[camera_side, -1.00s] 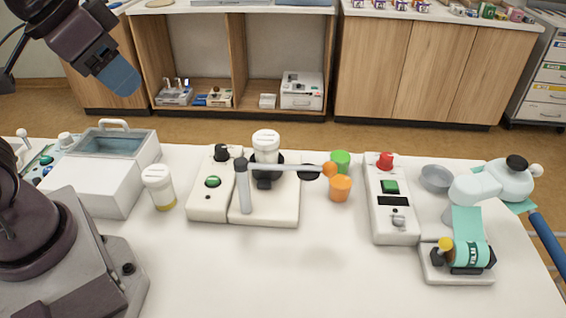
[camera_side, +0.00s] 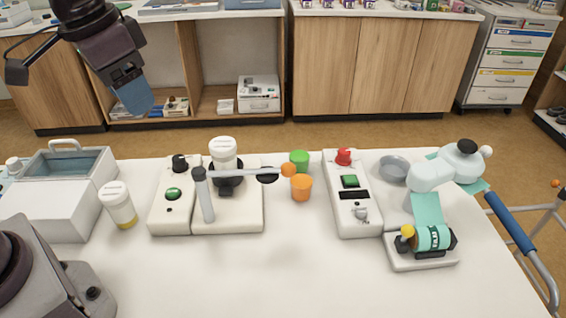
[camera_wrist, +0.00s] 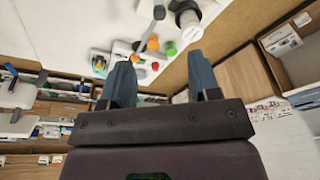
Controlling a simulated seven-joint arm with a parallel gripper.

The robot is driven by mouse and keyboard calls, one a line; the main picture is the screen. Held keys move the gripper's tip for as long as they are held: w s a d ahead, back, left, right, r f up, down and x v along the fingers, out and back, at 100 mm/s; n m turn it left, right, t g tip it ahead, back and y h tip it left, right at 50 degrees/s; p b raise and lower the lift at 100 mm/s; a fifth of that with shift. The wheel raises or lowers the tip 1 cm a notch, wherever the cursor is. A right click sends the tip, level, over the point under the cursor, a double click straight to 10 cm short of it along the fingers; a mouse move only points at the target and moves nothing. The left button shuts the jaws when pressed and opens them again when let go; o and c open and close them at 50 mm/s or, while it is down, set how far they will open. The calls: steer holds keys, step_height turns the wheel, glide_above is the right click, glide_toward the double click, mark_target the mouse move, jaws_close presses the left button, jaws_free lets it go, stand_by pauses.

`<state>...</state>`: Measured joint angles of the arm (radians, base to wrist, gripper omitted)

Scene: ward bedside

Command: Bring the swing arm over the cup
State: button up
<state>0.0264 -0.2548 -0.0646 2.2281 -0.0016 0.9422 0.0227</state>
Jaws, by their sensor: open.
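The swing arm (camera_side: 255,174) is a pale bar on a grey post (camera_side: 206,195), with an orange knob (camera_side: 289,170) at its right end. An orange cup (camera_side: 301,188) stands just right of and below the knob, with a green cup (camera_side: 299,158) behind it. The knob appears beside the orange cup; exact overlap is unclear. My gripper (camera_side: 138,105) has blue fingers, high at upper left, well away from the swing arm. In the wrist view my gripper (camera_wrist: 158,68) is open and empty, with the orange knob (camera_wrist: 153,42) beyond its fingers.
A white-lidded jar (camera_side: 222,152) sits in a holder behind the bar. Another jar (camera_side: 118,204) stands left of the base. A white box with a red knob (camera_side: 343,156) stands right of the cups. The front middle of the table is clear.

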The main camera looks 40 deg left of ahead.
steer(key=w+d+f+m+g, duration=0.2)
steer(key=w+d+f, duration=0.15)
steer(key=w, duration=0.55)
steer(key=m+g+h, duration=0.2)
steer(key=m, duration=0.3)
glide_toward(288, 163)
steer(key=x, duration=1)
steer(key=shift+f, duration=0.15)
jaws_close()
